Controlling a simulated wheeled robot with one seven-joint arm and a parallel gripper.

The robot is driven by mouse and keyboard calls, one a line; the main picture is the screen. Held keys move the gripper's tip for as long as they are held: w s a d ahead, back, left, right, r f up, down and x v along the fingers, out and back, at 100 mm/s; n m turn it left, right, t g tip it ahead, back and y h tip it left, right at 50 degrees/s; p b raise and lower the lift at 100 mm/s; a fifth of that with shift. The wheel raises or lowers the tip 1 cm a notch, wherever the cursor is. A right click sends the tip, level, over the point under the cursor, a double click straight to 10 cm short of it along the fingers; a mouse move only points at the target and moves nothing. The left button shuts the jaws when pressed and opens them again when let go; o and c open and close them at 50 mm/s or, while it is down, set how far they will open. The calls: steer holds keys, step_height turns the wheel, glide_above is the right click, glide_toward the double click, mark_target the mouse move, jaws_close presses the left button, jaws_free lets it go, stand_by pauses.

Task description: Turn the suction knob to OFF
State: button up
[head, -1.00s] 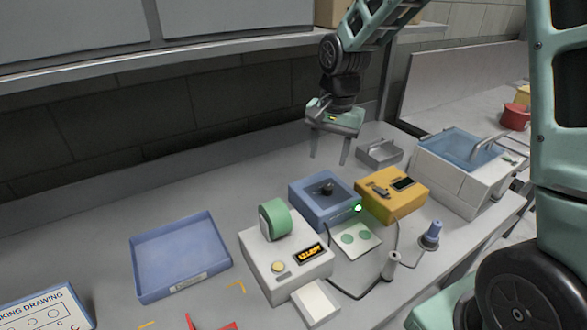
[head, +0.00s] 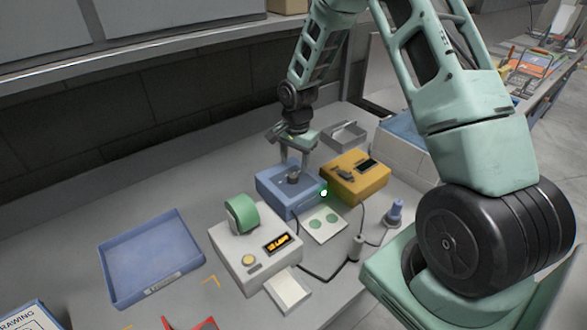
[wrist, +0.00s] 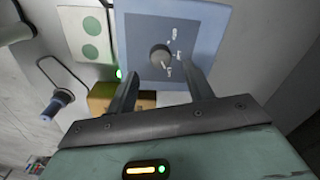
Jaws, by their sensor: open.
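The suction knob is a dark round knob (head: 293,176) on top of a blue box (head: 272,198). It also shows in the wrist view as a grey knob (wrist: 159,55) on the box's blue-edged top panel (wrist: 213,30), with small white marks around it that are too small to read. A green light (head: 324,193) glows at the box's corner. My gripper (head: 296,163) points down just above the box, close to the knob. In the wrist view its two fingers (wrist: 158,70) are apart, one towards each side of the knob, with nothing between them.
A yellow box (head: 352,180) stands right beside the blue box. A white printer-like device (head: 250,262) with a green roll is in front. A pad with green discs (head: 325,225), a cable and a blue-handled tool (head: 394,212) lie nearby. A blue tray (head: 150,262) is at left.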

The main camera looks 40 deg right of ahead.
mark_target(294, 175)
steer(key=shift+w+f+p, duration=0.15)
steer(key=shift+f+p, duration=0.35)
steer(key=shift+f, duration=2.05)
steer(key=c, duration=1)
